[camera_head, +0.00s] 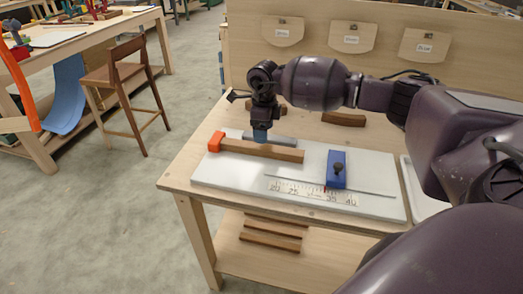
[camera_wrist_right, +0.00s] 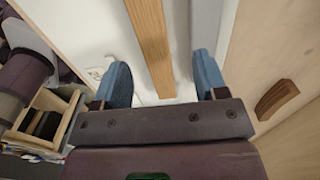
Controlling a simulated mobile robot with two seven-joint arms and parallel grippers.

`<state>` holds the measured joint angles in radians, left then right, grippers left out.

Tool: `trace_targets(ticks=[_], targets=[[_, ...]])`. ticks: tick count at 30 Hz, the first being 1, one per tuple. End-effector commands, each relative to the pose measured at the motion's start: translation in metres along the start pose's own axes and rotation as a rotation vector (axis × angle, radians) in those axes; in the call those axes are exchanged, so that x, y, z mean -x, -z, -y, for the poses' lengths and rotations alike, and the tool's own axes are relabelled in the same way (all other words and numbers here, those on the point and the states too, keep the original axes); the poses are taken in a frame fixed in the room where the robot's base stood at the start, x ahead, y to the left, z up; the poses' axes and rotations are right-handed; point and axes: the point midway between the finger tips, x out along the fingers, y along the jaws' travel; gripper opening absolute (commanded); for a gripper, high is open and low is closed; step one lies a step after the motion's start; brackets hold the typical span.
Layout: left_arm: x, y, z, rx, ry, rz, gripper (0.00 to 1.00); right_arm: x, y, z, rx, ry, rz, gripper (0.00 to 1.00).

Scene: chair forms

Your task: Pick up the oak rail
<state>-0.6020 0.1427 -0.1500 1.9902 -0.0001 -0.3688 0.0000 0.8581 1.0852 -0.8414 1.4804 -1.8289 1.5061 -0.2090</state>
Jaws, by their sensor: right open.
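The oak rail (camera_head: 262,151) is a brown bar lying on the white board (camera_head: 230,177), with its left end at an orange block (camera_head: 216,141). My right gripper (camera_head: 260,136) is over the rail's middle, pointing down. In the right wrist view, the rail (camera_wrist_right: 151,45) runs between the two blue fingertips of the open right gripper (camera_wrist_right: 163,85), with a gap on either side. How far the fingertips are above the board is hard to tell. My left gripper is not in view.
A grey bar (camera_head: 284,142) lies just behind the rail. A blue block with a dark knob (camera_head: 337,165) stands on the board by a printed scale (camera_head: 300,190). A curved dark wood piece (camera_head: 343,119) lies at the back. More brown bars (camera_head: 270,243) lie on the lower shelf.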

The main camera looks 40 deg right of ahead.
Motion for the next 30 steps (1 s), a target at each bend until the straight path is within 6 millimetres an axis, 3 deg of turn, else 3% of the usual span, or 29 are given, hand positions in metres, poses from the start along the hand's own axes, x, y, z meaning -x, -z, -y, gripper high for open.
trace_targets(ticks=[8,18,26,30], targets=[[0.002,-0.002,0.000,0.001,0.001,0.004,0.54,-0.019,-0.001,-0.003,0.001,-0.001,0.001,0.66],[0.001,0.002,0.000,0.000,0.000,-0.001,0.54,-0.060,-0.004,-0.008,0.000,-0.002,0.002,0.66],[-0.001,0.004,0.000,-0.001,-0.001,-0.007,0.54,-0.063,-0.004,-0.008,0.001,0.000,0.002,0.66],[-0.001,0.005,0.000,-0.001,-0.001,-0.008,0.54,-0.063,-0.004,-0.008,0.001,0.000,0.002,0.45]])
